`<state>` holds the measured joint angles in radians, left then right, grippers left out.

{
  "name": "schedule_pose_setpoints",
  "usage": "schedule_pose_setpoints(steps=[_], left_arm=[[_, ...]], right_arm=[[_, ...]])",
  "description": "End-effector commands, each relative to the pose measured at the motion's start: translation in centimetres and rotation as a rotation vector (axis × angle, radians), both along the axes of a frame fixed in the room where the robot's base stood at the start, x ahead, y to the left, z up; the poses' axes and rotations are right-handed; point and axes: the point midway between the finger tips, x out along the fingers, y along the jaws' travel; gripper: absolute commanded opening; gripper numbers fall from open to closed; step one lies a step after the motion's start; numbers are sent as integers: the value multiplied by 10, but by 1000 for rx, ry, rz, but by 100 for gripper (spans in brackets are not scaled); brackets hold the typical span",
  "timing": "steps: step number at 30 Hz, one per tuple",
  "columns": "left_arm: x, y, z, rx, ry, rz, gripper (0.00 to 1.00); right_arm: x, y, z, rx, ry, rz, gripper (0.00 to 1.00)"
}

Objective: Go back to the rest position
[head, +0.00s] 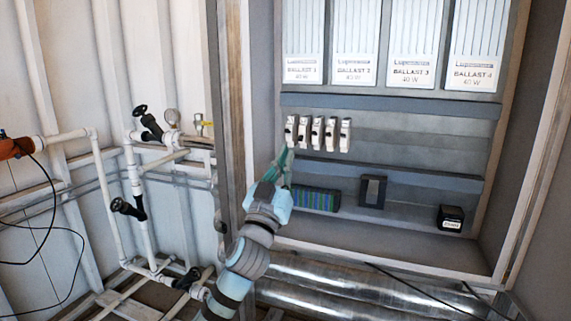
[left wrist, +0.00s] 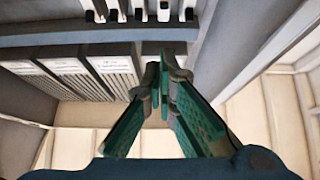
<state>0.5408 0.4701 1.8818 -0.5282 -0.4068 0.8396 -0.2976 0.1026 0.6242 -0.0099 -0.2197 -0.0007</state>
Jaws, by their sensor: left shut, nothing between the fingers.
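My left gripper (head: 285,157) is in front of the open electrical cabinet (head: 415,140). Its green fingers are shut with nothing between them. In the head view the fingertips are just below the leftmost of a row of white breakers (head: 318,133); whether they touch it I cannot tell. In the left wrist view the shut fingers (left wrist: 164,62) point towards the cabinet, and the breakers (left wrist: 139,12) show at the top edge. My right gripper is not in view.
White ballast boxes (head: 411,48) line the cabinet's top. A terminal block (head: 316,200) and a black box (head: 451,218) sit lower. White pipes with black valves (head: 136,195) stand left of the cabinet's frame. Shiny metal tubes (head: 350,288) lie below the cabinet.

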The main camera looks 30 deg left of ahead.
Motion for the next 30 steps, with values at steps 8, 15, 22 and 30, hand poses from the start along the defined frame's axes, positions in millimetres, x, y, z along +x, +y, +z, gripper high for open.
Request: schedule_pose_setpoints(steps=[8,15,22,30], left_arm=[[0,0,0,0,0,0,0],[1,-1,-26,-22,64,13,0],[-38,-20,-226,-120,601,93,0],[-184,-70,-413,-130,1293,55,0]], right_arm=[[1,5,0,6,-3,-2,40],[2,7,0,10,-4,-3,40],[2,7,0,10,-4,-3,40],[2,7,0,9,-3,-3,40]])
